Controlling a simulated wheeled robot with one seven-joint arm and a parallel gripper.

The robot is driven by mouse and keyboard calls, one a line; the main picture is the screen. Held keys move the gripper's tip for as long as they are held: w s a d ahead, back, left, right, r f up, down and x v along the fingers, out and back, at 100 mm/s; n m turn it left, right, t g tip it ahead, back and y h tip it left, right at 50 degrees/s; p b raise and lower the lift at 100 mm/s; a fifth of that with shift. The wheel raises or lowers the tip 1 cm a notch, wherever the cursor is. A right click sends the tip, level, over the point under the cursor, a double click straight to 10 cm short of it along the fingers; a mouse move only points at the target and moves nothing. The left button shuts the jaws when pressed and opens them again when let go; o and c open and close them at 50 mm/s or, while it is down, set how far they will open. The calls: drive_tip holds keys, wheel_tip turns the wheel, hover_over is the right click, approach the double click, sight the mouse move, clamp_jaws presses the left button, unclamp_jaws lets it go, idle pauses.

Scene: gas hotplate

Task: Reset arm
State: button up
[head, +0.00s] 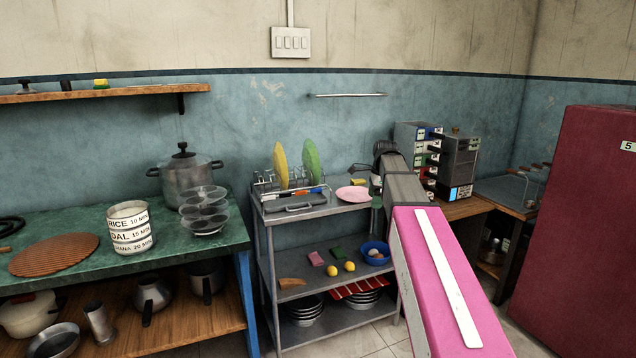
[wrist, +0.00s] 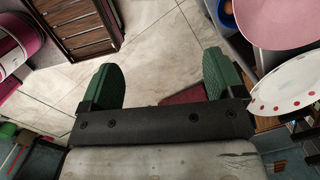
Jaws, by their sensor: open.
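In the wrist view my gripper (wrist: 158,68) has its two green fingers spread wide, with bare tiled floor showing between them and nothing held. A dark red patch shows low between the fingers; I cannot tell what it is. In the head view my pink and grey arm reaches from the bottom right toward the back wall, its far end just right of the metal rack (head: 310,211). The fingers are mostly hidden there behind the arm. A pink plate (head: 353,194) lies on the rack's top, left of the arm; it also shows at the wrist view's upper right (wrist: 285,18).
A white plate with red dots (wrist: 285,92) is right of the fingers in the wrist view. A dish rack (head: 290,190) with yellow and green plates stands on the metal rack. Stacked boxes (head: 458,160) stand beyond the arm. A red fridge (head: 575,220) is at right.

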drive_tip(key=s+f+n, duration=0.9)
drive_tip(key=s+f, duration=0.3)
drive_tip(key=f, duration=0.3)
drive_tip(key=s+a+f+n+h, duration=0.1)
drive_tip(key=s+f+n, duration=0.8)
drive_tip(key=s+f, duration=0.3)
wheel_tip(320, 180, down, 3)
drive_tip(key=shift+s+a+f+n, duration=0.15)
drive_tip(key=shift+a+n, duration=0.1)
drive_tip(key=shift+n, duration=0.05)
